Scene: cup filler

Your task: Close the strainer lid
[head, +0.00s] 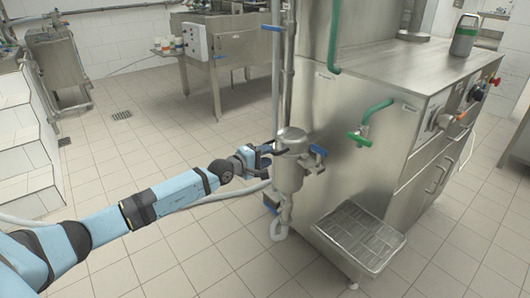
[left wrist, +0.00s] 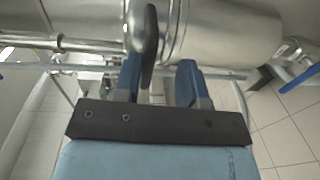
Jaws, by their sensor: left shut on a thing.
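The strainer (head: 288,178) is an upright steel canister on a pipe at the left side of the steel machine. Its domed lid (head: 292,134) sits on top and looks level; I cannot tell whether it is fully seated. My left gripper (head: 270,152) is at the strainer's upper left side, by the lid rim. In the left wrist view my gripper (left wrist: 158,80) has its two blue fingers at the seam between lid and strainer body (left wrist: 235,32), with a dark lever (left wrist: 150,45) near the left finger. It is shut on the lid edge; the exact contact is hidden. My right gripper is not in view.
The steel machine (head: 370,130) stands just right of the strainer, with a green valve (head: 360,138) and a drip tray (head: 358,236) low in front. A blue handle (head: 318,150) sticks out beside the strainer. A vertical pipe (head: 288,65) rises behind. The tiled floor at left is clear.

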